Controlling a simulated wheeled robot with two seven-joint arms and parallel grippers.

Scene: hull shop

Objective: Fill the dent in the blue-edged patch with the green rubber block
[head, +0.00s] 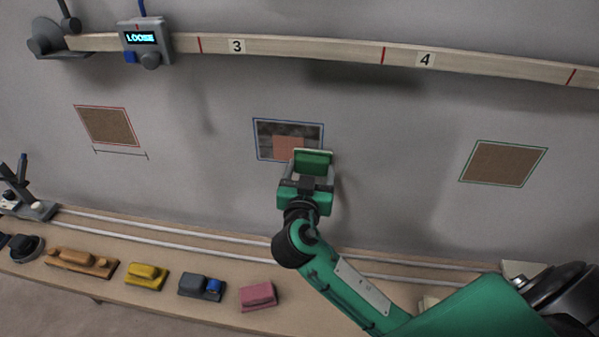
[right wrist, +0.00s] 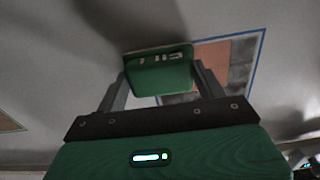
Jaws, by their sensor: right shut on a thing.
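The blue-edged patch (head: 262,128) is on the grey hull wall in the middle of the head view. It holds mottled grey-brown areas and a salmon-coloured area (head: 287,142). Its blue edge and salmon area also show in the right wrist view (right wrist: 236,50). My right gripper (head: 308,172) is shut on the green rubber block (head: 313,160), at the lower right of the patch. In the right wrist view the block (right wrist: 162,72) sits between the two fingers, with a light-coloured face toward the wall. The block hides part of the patch. I cannot tell if it touches the wall. My left gripper is not in view.
A red-edged patch (head: 107,126) is at left, a green-edged one (head: 503,163) at right. A wooden batten (head: 310,53) with a "LOOSE" display box (head: 147,43) crosses above. The bench below holds orange (head: 82,262), yellow (head: 146,276), grey (head: 201,286) and pink (head: 258,296) tools.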

